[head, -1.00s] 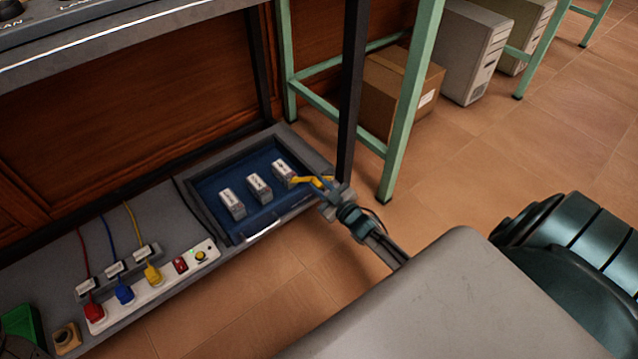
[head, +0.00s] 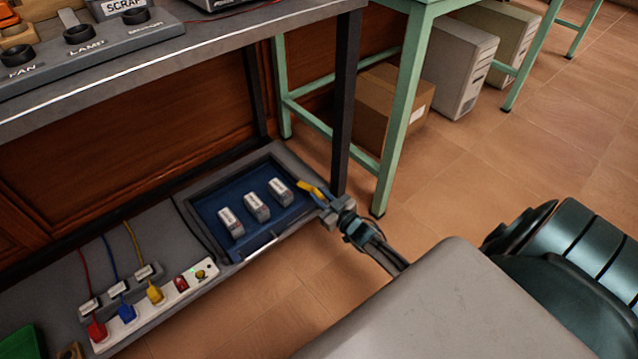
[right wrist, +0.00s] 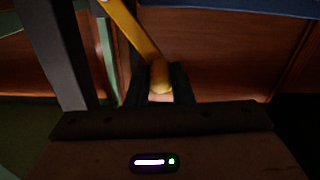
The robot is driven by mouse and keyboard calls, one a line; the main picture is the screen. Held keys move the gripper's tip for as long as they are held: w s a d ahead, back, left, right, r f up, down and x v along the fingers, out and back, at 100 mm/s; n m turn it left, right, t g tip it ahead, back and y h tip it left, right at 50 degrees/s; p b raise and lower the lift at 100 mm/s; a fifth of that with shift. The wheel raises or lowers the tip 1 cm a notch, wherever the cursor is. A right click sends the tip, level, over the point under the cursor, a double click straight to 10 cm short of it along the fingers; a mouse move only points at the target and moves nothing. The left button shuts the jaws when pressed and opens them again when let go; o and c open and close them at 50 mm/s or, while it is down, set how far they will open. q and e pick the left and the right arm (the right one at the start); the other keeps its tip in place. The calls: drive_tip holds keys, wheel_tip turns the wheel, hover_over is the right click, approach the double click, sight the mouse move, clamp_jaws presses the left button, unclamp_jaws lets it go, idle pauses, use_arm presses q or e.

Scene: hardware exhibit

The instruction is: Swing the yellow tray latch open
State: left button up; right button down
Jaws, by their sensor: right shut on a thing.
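The yellow latch (head: 311,189) is a short bar at the right corner of the blue tray (head: 237,196). Its far end lies beside the rightmost small box, near the tray's right rim. My right gripper (head: 326,204) is at the latch's near end. In the right wrist view, the latch arm (right wrist: 133,28) runs down to a rounded yellow knob (right wrist: 161,78). The two dark fingers of my right gripper (right wrist: 160,88) are shut on that knob. The latch's pivot cannot be made out. My left gripper is not in view.
Several small white boxes (head: 256,207) stand in the tray. A dark table leg (head: 344,120) rises close behind the gripper, with a green bench leg (head: 398,135) to its right. A power strip (head: 150,305) with coloured plugs lies left. Open tiled floor is at right.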

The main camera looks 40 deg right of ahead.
drive_tip(key=shift+d, duration=0.2)
idle(0.3)
drive_tip(key=c, duration=1.3)
unclamp_jaws()
drive_tip(key=shift+s, duration=0.1)
drive_tip(key=shift+s+p, duration=0.3)
drive_tip(key=shift+s, duration=0.1)
drive_tip(key=s+p, duration=0.1)
drive_tip(key=s, duration=0.2)
drive_tip(key=s+p, duration=0.1)
drive_tip(key=s, duration=0.2)
drive_tip(key=s+d, duration=0.1)
drive_tip(key=s, duration=0.2)
drive_tip(key=shift+s+p, duration=0.4)
